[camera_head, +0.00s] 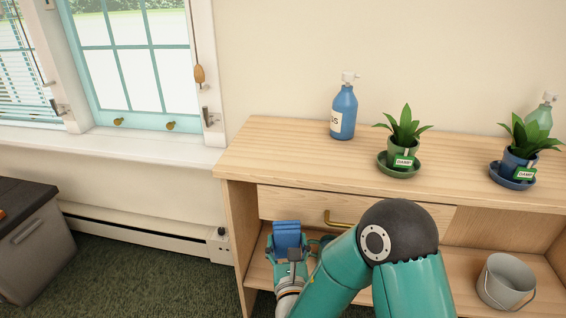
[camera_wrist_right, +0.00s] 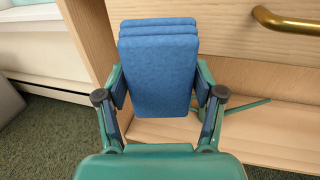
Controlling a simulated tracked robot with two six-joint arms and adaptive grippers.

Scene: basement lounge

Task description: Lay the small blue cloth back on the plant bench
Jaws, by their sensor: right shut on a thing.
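The small blue cloth (camera_head: 287,238) is folded in layers and held in my right gripper (camera_head: 288,254). In the right wrist view the cloth (camera_wrist_right: 158,75) stands up between the two fingers of the gripper (camera_wrist_right: 160,92), which are shut on its sides. The plant bench (camera_head: 270,150) is a light wooden unit with a flat top, a drawer and a lower shelf. The gripper and cloth are in front of the bench's left end, below the level of its top. My left gripper is not in view.
On the bench top stand a blue spray bottle (camera_head: 343,110), a plant in a green pot (camera_head: 402,150), a plant in a blue pot (camera_head: 516,166) and a green bottle (camera_head: 542,113). The top's left part is clear. A brass handle (camera_head: 341,222) sticks out. A grey bucket (camera_head: 505,284) stands on the shelf.

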